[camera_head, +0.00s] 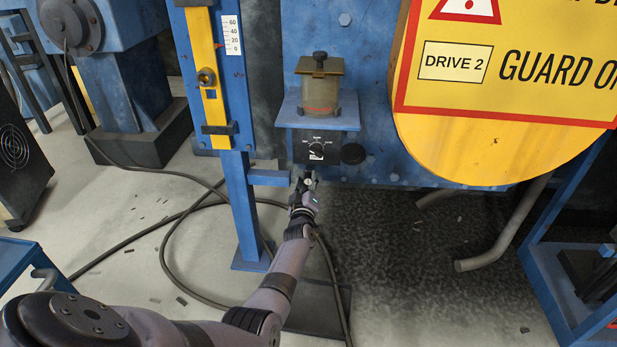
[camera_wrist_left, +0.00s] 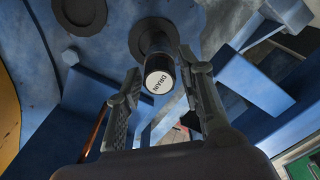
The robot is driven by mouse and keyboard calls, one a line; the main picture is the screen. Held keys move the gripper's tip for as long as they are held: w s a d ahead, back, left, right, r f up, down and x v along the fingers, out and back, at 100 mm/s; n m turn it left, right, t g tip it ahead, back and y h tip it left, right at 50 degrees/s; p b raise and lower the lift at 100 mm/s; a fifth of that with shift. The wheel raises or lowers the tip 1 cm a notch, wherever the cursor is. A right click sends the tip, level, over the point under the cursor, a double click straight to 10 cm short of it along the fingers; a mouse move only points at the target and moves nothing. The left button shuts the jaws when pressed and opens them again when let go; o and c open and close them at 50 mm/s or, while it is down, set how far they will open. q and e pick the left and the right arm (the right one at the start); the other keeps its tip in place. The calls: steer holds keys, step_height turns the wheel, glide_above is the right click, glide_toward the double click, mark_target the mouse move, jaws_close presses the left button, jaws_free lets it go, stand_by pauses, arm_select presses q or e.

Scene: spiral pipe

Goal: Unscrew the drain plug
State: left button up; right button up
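The drain plug (camera_wrist_left: 159,74) is a dark cylinder with a white end face lettered DRAIN. In the left wrist view it sticks out from a round dark collar on the blue machine wall. My left gripper (camera_wrist_left: 160,68) is open, with one finger on each side of the plug's outer end and narrow gaps beside it. In the head view my left gripper (camera_head: 307,181) is low at the machine front, below the dial box, and largely hides the plug. My right gripper is not in view.
A dial box (camera_head: 316,147) sits under a small blue shelf (camera_head: 345,121) just above my gripper. A round dark cap (camera_head: 353,154) is beside it. A blue post (camera_head: 243,205) stands left. A yellow guard (camera_head: 470,145) hangs right. Cables (camera_head: 168,240) lie on the floor.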

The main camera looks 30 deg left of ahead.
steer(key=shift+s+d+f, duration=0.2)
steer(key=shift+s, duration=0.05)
arm_select(q)
steer(key=shift+m, duration=0.4)
steer(key=shift+m+p, duration=0.3)
steer(key=shift+m, duration=1.3)
steer(key=m+p, duration=0.1)
steer(key=m, duration=0.4)
steer(key=shift+f, duration=0.1)
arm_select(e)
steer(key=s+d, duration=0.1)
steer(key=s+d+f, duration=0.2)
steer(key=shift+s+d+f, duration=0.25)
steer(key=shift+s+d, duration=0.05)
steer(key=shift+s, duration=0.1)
